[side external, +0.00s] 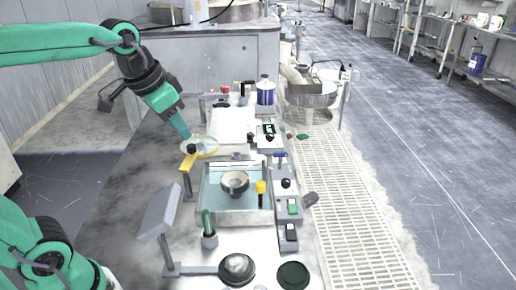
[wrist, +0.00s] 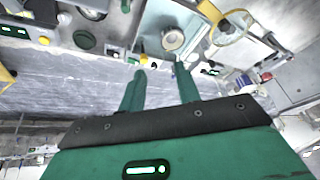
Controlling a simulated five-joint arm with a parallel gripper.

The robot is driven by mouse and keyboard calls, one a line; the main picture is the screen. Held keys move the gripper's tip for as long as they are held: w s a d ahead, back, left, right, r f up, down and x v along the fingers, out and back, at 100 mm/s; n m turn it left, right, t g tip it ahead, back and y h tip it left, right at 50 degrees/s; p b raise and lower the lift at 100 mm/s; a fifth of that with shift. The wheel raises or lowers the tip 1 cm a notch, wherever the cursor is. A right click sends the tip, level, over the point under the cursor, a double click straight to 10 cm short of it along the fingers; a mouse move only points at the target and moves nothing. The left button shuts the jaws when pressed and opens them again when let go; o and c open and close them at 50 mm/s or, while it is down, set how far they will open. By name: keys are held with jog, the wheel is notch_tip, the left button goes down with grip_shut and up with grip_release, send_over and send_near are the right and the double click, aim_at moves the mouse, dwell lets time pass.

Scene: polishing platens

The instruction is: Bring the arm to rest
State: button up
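My gripper (side external: 180,126) is in the air at the upper left of the bench in the side external view, its green fingers pointing down toward a yellow-rimmed clear disc (side external: 207,150). I cannot tell the exact gap to the disc. In the wrist view the two fingers of my gripper (wrist: 160,69) stand apart with nothing held between them. The yellow-rimmed disc (wrist: 241,28) shows there at the upper right, outside the fingers.
A clear-walled tray (side external: 207,200) holds a grey ring (side external: 235,181). Control boxes (side external: 289,209), a blue-labelled bottle (side external: 265,92) and a tilted grey panel (side external: 160,212) stand around it. The floor (side external: 420,150) at right is mostly open.

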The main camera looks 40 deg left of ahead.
jog(key=s+f+n+t, duration=0.1)
jog(key=s+f, duration=0.4)
jog(key=s, duration=0.3)
jog(key=shift+s+f+n, duration=0.25)
jog(key=shift+f+n, duration=0.1)
jog(key=shift+n, duration=0.05)
jog(key=shift+a, duration=0.1)
dwell(0.8)
